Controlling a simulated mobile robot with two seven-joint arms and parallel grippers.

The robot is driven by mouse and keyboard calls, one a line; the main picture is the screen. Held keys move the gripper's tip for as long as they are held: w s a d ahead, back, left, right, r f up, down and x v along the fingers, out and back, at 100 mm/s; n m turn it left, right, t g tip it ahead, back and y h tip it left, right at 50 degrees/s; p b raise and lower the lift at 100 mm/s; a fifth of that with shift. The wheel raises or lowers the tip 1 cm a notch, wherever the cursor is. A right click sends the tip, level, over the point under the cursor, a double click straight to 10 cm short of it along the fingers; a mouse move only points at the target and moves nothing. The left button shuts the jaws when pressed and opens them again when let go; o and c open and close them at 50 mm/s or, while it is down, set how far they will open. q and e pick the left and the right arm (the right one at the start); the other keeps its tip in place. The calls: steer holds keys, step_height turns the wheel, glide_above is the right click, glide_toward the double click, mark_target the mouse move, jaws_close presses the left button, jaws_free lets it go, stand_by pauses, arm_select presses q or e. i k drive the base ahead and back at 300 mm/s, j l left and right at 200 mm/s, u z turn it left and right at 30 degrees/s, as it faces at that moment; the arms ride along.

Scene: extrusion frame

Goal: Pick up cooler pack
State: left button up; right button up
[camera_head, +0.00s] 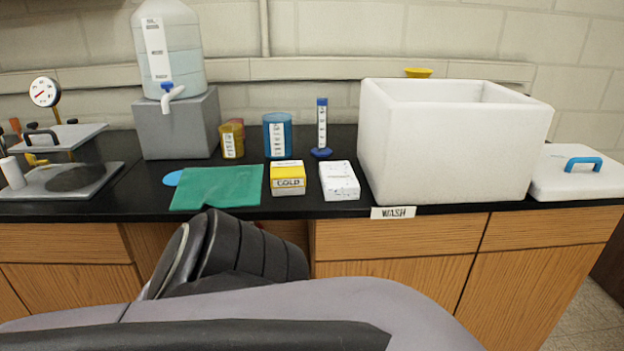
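A small yellow and white block labelled "COLD" (288,178), which looks like the cooler pack, lies near the front edge of the black counter. It sits between a green cloth or mat (218,187) on its left and a white speckled block (339,181) on its right. It is apart from the white block. Neither of my grippers shows. A grey and black part of my own arm fills the bottom foreground, below the counter edge.
A large open white foam box (450,150) stands right of the blocks, its inside floor hidden. Its lid (570,180) with blue handle lies further right. Behind the blocks stand a blue beaker (278,130), a cylinder (322,125) and a yellow cup (231,140). A water jug (168,50) stands left.

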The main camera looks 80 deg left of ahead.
mark_target(338, 181)
steer(key=u, duration=2.3)
steer(key=i+l+u, duration=0.3)
steer(key=l, duration=0.4)
steer(key=l+u, duration=0.3)
steer(key=l, duration=0.35)
steer(key=l+u, duration=0.3)
steer(key=l, duration=0.45)
steer(key=i, duration=0.05)
